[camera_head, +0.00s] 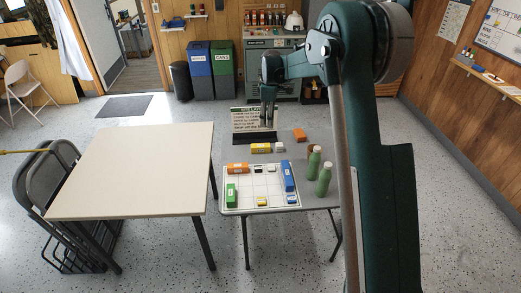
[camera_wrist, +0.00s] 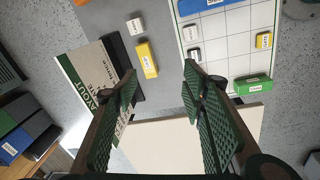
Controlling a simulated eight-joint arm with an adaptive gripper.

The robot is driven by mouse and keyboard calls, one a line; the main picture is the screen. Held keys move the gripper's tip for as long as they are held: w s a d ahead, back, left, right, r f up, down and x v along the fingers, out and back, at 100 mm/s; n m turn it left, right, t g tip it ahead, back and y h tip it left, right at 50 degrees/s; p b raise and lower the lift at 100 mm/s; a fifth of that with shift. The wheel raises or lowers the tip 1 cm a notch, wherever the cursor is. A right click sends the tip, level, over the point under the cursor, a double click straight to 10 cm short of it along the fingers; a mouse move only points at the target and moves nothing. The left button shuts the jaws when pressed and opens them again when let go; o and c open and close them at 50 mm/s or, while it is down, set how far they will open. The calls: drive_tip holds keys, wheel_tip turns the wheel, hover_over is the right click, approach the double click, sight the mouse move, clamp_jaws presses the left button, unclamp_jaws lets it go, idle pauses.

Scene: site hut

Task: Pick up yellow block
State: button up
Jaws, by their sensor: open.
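A long yellow block (camera_head: 261,148) lies on the small grey table beyond the gridded white board (camera_head: 232,208). It also shows in the wrist view (camera_wrist: 147,60), apart from the fingers and nearer the left fingertip. My gripper (camera_head: 268,119) hangs in the air in front of the sign, pointing down. Its two fingers (camera_wrist: 160,74) are apart and nothing is between them.
A white block (camera_head: 279,147) sits right beside the yellow block. An orange block (camera_head: 299,134) and two green bottles (camera_head: 324,178) stand to the right. The upright sign (camera_head: 253,120) is behind. Blue (camera_head: 288,176) and green (camera_head: 231,193) blocks lie on the board. A bare table (camera_head: 140,165) is left.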

sight(261, 145)
drive_tip(key=w+a+f+n, duration=0.1)
drive_tip(key=w+f, duration=0.1)
drive_tip(key=f, duration=0.3)
drive_tip(key=w+a+f+n+g, duration=0.1)
drive_tip(key=w+f, duration=0.2)
drive_tip(key=f, duration=0.3)
drive_tip(key=w+a+f+n, duration=0.1)
drive_tip(key=w+f, duration=0.1)
drive_tip(key=f, duration=0.3)
drive_tip(key=shift+w+f, duration=0.35)
drive_tip(key=shift+w, duration=0.05)
drive_tip(key=shift+f, duration=0.25)
drive_tip(key=shift+f, duration=1.3)
drive_tip(key=shift+w+f, duration=0.1)
drive_tip(key=shift+f, duration=2.5)
drive_tip(key=shift+c, duration=0.3)
drive_tip(key=c, duration=1)
